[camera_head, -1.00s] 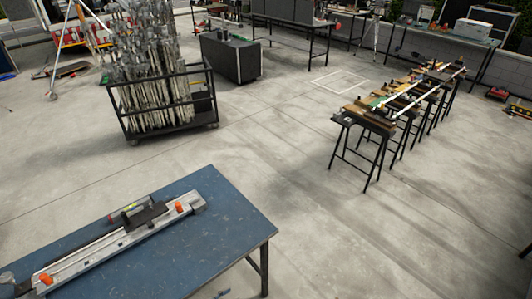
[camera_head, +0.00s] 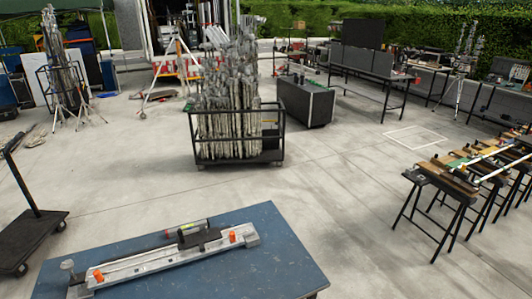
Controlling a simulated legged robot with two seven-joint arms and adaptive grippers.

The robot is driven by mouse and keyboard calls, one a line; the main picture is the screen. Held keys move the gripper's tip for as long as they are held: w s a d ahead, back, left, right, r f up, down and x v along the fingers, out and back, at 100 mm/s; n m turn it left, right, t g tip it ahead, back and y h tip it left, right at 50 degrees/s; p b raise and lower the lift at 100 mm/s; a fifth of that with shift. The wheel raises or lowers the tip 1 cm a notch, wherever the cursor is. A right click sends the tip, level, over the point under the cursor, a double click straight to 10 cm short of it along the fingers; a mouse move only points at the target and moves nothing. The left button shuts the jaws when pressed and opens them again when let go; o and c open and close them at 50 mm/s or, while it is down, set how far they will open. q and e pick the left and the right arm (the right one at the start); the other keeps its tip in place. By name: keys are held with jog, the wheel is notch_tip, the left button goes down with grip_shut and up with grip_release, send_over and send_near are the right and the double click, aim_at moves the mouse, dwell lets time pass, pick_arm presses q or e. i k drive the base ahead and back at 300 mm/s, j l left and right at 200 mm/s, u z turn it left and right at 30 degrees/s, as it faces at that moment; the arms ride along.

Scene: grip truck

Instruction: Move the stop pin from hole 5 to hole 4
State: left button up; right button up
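A long grey metal rail device (camera_head: 165,259) lies on the blue table (camera_head: 262,241) at the bottom of the head view. It has two orange parts, one near its left end (camera_head: 98,276) and one near its right end (camera_head: 232,237). A black block (camera_head: 198,237) sits on the rail, with a small red and yellow-green item behind it. The holes and the stop pin are too small to tell apart. Neither of my grippers is in view.
A black cart (camera_head: 238,161) with upright metal stands is beyond the table. A dark flat trolley (camera_head: 30,235) stands at the left. Black trestles (camera_head: 437,203) with long bars are at the right. Open concrete floor lies between them.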

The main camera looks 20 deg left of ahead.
aim_at(100, 278)
jog(key=u, duration=2.05)
